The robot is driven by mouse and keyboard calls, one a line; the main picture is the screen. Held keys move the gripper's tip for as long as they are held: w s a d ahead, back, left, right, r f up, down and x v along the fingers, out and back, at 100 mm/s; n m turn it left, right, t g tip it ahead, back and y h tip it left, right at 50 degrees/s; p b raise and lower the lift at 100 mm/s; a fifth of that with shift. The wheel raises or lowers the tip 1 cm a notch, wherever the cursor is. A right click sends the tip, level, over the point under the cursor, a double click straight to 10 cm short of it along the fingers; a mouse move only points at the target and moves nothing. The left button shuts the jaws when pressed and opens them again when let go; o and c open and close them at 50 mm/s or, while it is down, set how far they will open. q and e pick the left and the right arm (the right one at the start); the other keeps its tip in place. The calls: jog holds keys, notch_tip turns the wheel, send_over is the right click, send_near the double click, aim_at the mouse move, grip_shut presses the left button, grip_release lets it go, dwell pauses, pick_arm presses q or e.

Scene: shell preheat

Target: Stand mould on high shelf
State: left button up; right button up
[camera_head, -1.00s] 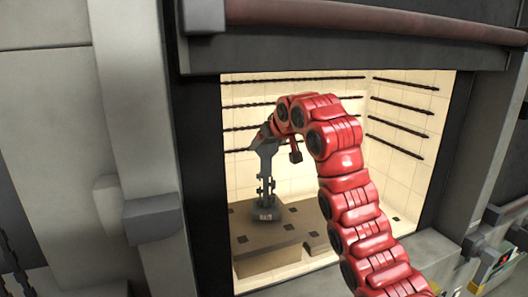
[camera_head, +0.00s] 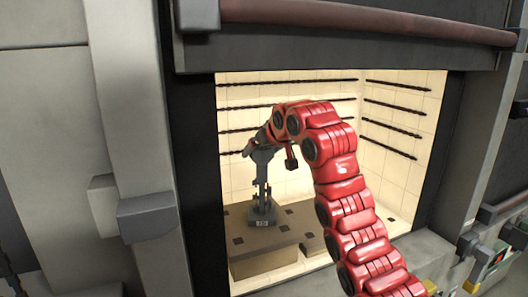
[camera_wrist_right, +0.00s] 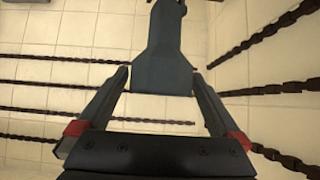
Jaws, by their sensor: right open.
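The grey mould (camera_head: 263,214), with a pale label on its front, stands upright on the higher brown shelf block (camera_head: 262,262) inside the furnace chamber. My right gripper (camera_head: 262,190) reaches down over the mould from above. In the right wrist view the open fingers (camera_wrist_right: 160,73) lie on either side of a dark blue-grey part, apparently the mould (camera_wrist_right: 163,78), with small gaps visible at both sides. The mould's underside is hidden. My left gripper is out of view.
A lower brown block (camera_head: 313,244) lies to the right of the high shelf, partly behind my right arm. Dark twisted rods (camera_head: 393,109) line the cream tiled walls. The dark door edge (camera_head: 340,62) hangs above the opening, with a post (camera_head: 128,130) at left.

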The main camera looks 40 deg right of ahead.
jog(key=shift+r, duration=0.25)
jog(key=shift+s+a+r, duration=0.1)
jog(key=shift+s, duration=0.15)
jog(key=s+a+r+b, duration=0.1)
jog(key=s+a, duration=0.1)
jog(key=s, duration=0.5)
jog(key=s+a+r+b, duration=0.1)
jog(key=s, duration=0.7)
jog(key=shift+a+r, duration=0.35)
